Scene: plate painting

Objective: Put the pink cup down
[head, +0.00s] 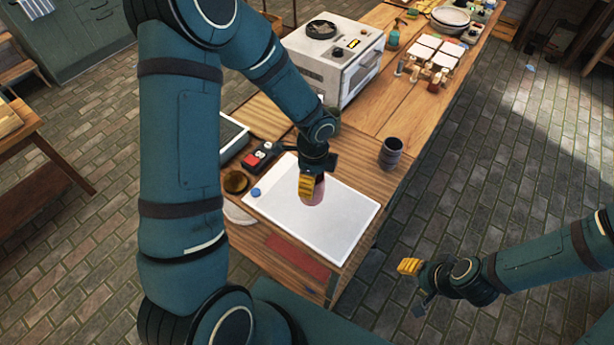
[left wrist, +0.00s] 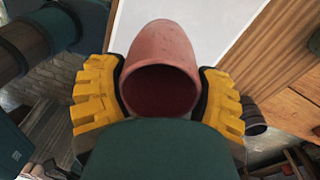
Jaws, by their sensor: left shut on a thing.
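The pink cup (head: 314,193) is at the white board (head: 345,222) on the wooden table, mostly hidden behind my left gripper in the head view. My left gripper (head: 308,187) comes down from above and is shut on the cup. In the left wrist view the pink cup (left wrist: 160,62) sits between the two yellow fingers of my left gripper (left wrist: 158,100), its dark opening facing the camera. I cannot tell whether the cup's far end touches the board. My right gripper (head: 409,268) is off to the right of the table, over the floor; its finger gap is too small to judge.
A dark grey cup (head: 391,153) stands right of the board. A blue round piece (head: 255,192) lies on the board's left corner. A brown round dish (head: 236,181) and a black-and-red box (head: 262,156) lie left. A white oven (head: 335,62) stands behind. The board's front is clear.

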